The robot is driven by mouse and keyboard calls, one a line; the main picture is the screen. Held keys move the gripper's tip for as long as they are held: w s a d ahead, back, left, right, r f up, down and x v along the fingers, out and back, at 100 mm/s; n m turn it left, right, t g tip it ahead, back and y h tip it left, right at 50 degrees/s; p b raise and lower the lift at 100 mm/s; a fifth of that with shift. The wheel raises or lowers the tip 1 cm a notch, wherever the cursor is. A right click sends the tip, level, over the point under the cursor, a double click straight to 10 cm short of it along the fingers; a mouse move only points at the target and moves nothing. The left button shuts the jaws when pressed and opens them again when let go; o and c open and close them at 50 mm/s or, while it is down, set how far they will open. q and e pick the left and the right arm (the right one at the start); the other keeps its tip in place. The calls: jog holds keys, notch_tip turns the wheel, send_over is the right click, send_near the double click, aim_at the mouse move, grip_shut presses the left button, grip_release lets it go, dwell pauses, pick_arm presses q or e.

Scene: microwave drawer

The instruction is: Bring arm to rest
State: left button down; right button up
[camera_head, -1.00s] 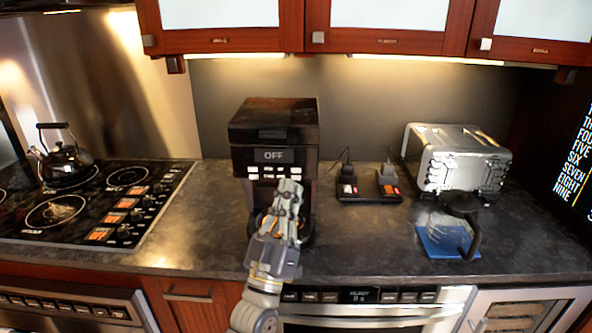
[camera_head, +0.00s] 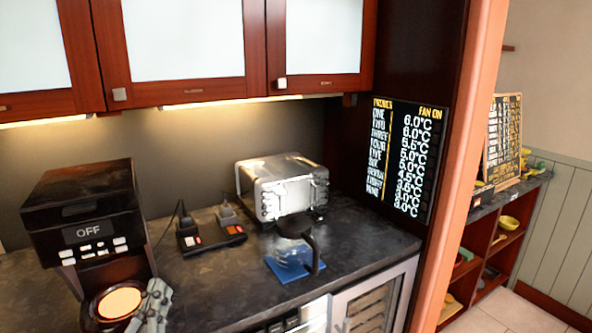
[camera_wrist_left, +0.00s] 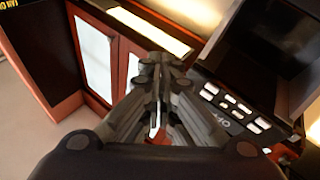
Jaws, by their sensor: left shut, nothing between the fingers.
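My left gripper (camera_head: 152,304) is at the lower left of the head view, in front of the black coffee machine (camera_head: 85,205) and beside its round orange-lit plate (camera_head: 119,302). In the left wrist view its fingers (camera_wrist_left: 160,68) are together with nothing between them. The coffee machine (camera_wrist_left: 250,85) is to the right of the fingers there. My right gripper is not in view.
A glass pot with a black handle (camera_head: 296,247) stands on a blue mat (camera_head: 288,272), near a silver toaster (camera_head: 285,190). A black power strip (camera_head: 210,240) lies left of it. Wall cabinets (camera_head: 185,50) hang above. A doorway post (camera_head: 468,150) is at the right.

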pick_arm(q)
jog(key=s+d+f+m+g+h, duration=0.1)
jog(key=s+d+f+m+g, duration=0.2)
jog(key=f, duration=0.5)
jog(key=s+d+f+g+h, duration=0.1)
jog(key=s+d+f+g, duration=0.2)
jog(key=f+g, duration=0.45)
jog(key=s+f+m+g+y, duration=0.1)
jog(key=s+f+g, duration=0.4)
jog(key=s, duration=0.5)
jog(key=s+f+g, duration=0.3)
jog(key=s+f, duration=0.4)
jog(key=s, duration=0.3)
notch_tip(320, 180, down, 25)
jog(key=g, duration=0.1)
jog(key=s+a+f+g, duration=0.1)
jog(key=s+a+f, duration=0.1)
jog(key=s+f, duration=1.5)
jog(key=shift+s+a+f+m+y, duration=0.25)
jog(key=shift+s+a+m+y, duration=0.05)
jog(key=shift+s, duration=0.35)
